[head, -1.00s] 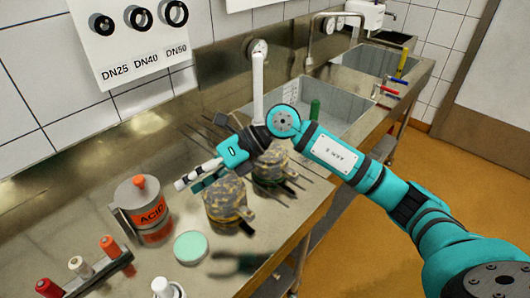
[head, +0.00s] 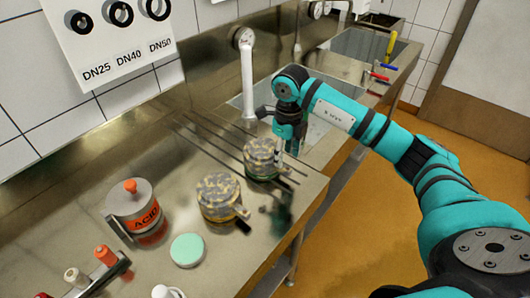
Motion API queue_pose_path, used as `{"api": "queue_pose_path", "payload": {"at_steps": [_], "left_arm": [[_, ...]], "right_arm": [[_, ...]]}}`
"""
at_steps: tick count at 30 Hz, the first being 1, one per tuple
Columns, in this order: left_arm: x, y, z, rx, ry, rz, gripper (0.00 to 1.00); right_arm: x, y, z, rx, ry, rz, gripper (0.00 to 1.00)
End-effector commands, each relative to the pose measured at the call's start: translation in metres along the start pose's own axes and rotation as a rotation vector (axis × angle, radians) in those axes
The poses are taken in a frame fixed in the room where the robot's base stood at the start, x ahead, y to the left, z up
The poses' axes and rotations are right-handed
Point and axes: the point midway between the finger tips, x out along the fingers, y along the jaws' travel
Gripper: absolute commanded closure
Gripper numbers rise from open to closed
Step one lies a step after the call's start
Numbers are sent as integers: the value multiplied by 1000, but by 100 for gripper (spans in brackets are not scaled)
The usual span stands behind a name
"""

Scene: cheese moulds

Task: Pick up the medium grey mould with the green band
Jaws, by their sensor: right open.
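A mottled grey and yellowish mould (head: 262,152) stands upright on the steel counter, at the rods. A dark green band seems to run around its lower part, with a tab at the right. A similar mottled mould (head: 219,190) with a yellow band stands nearer and to the left. My right gripper (head: 286,150) points down just right of the farther mould, open and empty, its fingers close to the mould's right side. I cannot tell whether they touch it. My left gripper is not in view.
An orange-labelled acid pot (head: 134,208), a pale green disc (head: 188,250) and a rack with coloured-capped bottles (head: 105,256) stand at the left. A white standpipe (head: 247,80) rises behind, by the sinks. The counter's front edge (head: 300,225) is close on the right.

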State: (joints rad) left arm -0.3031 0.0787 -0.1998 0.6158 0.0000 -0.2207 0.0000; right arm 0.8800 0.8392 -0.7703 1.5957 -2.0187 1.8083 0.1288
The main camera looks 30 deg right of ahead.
Motion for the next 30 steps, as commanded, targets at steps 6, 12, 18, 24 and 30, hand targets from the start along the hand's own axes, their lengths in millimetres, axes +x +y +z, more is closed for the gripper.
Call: {"api": "queue_pose_path", "payload": {"at_steps": [6,12,18,24,30], "left_arm": [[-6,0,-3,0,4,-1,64],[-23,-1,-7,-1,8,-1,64],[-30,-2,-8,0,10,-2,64],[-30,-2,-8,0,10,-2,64],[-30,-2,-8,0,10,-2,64]], "right_arm": [[19,1,0,-1,0,2,52],[39,3,-1,0,4,5,52],[67,3,0,0,0,3,52],[72,3,0,-1,-1,2,52],[72,2,0,-1,-2,1,68]]}}
